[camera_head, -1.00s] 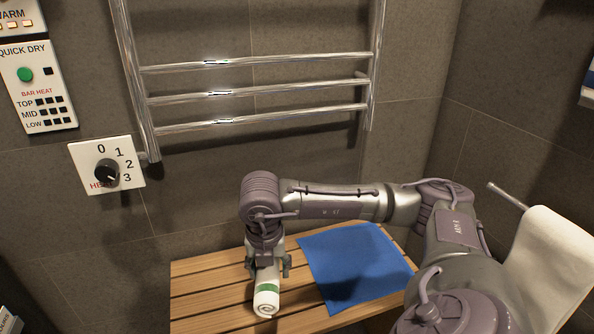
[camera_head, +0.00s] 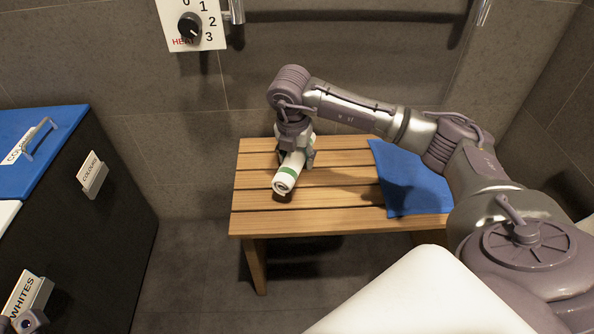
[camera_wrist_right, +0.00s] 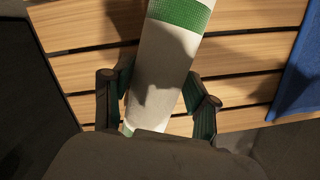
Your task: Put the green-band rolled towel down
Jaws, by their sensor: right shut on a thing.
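The green-band rolled towel (camera_head: 286,180) is white with a green band near its front end. It lies between the fingers of my right gripper (camera_head: 295,158), which is shut on it, over the left part of the slatted wooden bench (camera_head: 335,190). The right wrist view shows the towel (camera_wrist_right: 165,70) running between both fingers (camera_wrist_right: 160,95), with the green band beyond them. The towel is at or just above the slats; I cannot tell whether it touches them. My left gripper is not clearly seen.
A blue cloth (camera_head: 412,185) lies flat on the bench's right part, with bare slats between it and the towel. A dark cabinet with a blue lid (camera_head: 60,125) stands at left. A heat dial (camera_head: 190,27) is on the wall behind.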

